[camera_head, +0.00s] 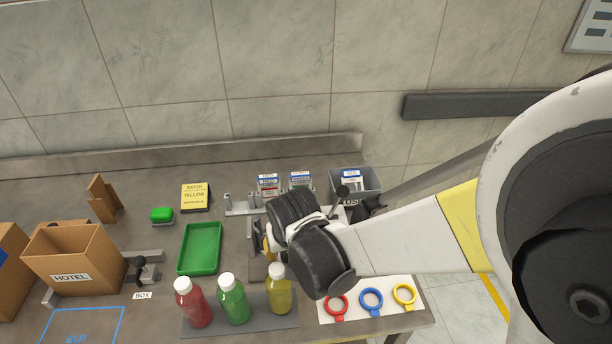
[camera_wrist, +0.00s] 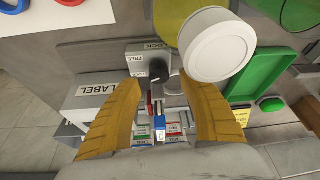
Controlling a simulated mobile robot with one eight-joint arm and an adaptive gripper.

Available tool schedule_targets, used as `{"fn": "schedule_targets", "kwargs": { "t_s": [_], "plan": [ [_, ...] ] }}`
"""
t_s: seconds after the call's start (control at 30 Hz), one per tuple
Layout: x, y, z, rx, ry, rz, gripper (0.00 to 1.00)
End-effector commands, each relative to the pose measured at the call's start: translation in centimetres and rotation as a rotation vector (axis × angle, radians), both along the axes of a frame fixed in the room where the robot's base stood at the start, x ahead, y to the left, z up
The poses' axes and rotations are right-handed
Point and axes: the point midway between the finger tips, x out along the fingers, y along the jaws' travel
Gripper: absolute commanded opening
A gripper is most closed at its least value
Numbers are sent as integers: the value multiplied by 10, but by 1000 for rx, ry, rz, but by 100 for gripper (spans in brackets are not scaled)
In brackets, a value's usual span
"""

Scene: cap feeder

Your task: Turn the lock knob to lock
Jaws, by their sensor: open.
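The dark lock knob (camera_wrist: 160,66) shows in the wrist view on a grey block, beside small FREE and LOCK labels (camera_wrist: 153,46). My gripper (camera_wrist: 160,88) is open, with its two yellow fingers wide apart on either side of the view. The knob lies beyond the gap between the fingertips, and nothing is held. I cannot tell clearly which label the knob points to. In the head view my wrist hides the knob and most of my gripper; only a bit of yellow finger (camera_head: 266,242) shows.
A white-capped yellow bottle (camera_head: 280,291) stands close to my gripper; its cap (camera_wrist: 221,45) looms beside the right finger in the wrist view. Red (camera_head: 193,306) and green (camera_head: 233,303) bottles stand left of it. A green tray (camera_head: 218,249) and grey bin (camera_head: 369,181) are nearby.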

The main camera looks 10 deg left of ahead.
Motion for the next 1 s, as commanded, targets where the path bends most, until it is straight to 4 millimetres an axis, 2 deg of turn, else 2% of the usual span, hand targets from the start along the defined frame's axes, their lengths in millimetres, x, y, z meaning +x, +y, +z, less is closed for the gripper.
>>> {"fn": "schedule_targets", "kwargs": {
  "t_s": [0.03, 0.2, 0.53, 0.57, 0.7, 0.87, 1.0],
  "plan": [
    [4, 1, -11, 0, 0, -1, 49],
    [9, 3, -25, 0, 0, -1, 49],
    [11, 4, -28, 0, 1, 0, 49],
    [11, 4, -28, 0, 1, 0, 45],
    [11, 4, -28, 0, 1, 0, 2],
    [11, 4, -28, 0, 1, 9, 0],
    [11, 4, -28, 0, 2, 89, 0]
  ]
}}
